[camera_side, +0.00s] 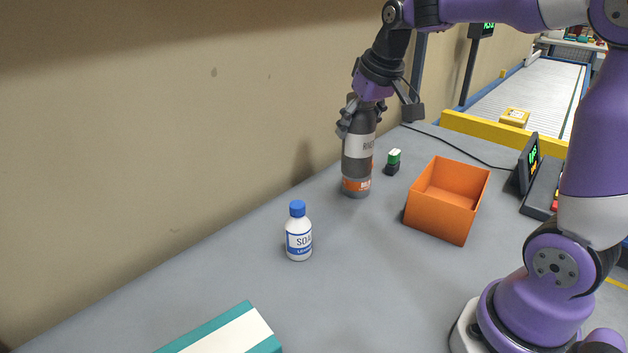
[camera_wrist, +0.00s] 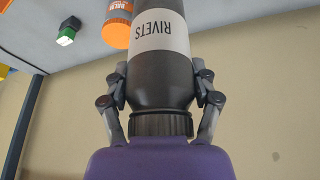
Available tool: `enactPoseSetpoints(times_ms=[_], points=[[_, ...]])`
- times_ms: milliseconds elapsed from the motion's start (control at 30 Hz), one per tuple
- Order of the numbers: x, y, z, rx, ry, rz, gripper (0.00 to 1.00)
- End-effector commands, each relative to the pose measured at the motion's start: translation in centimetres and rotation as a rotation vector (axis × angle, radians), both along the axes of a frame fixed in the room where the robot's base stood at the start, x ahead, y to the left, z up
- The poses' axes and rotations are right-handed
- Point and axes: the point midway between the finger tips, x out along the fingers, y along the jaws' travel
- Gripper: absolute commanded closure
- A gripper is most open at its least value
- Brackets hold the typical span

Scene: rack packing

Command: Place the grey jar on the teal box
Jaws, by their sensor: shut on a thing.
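My gripper (camera_side: 361,112) is shut on the neck of the grey jar (camera_wrist: 165,75), whose white label reads RIVETS. In the side view the grey jar (camera_side: 361,125) hangs upright below my gripper near the wall. The teal box (camera_side: 262,346), with a broad white band on top, is at the bottom edge of the side view, partly cut off. It is well away from my gripper and does not show in the wrist view.
A white soap bottle (camera_side: 299,240) with a blue cap stands between the jar and the teal box. An open orange bin (camera_side: 440,222) is right of the jar. A small green-topped block (camera_side: 393,160) is nearby. The wall runs close along the left.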

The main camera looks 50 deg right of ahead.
Motion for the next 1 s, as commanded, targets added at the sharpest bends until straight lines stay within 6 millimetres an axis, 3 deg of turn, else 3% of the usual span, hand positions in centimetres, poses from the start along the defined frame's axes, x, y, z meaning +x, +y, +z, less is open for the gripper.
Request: enactPoseSetpoints(times_ms=[100, 200, 500, 767, 867, 1000], points=[[0.2, 0.0, 3.6, -0.003, -0.011, 0.000, 0.90], [0.1, 0.0, 6.0, -0.003, -0.008, 0.001, 0.90], [0.1, 0.0, 10.3, -0.001, -0.006, 0.000, 0.90], [1.6, 5.9, 10.2, -0.002, -0.011, 0.209, 0.90], [2.0, 9.1, 10.2, -0.002, -0.016, 0.319, 0.90], [1.9, 15.1, 10.3, -0.001, -0.021, 0.525, 0.90]])
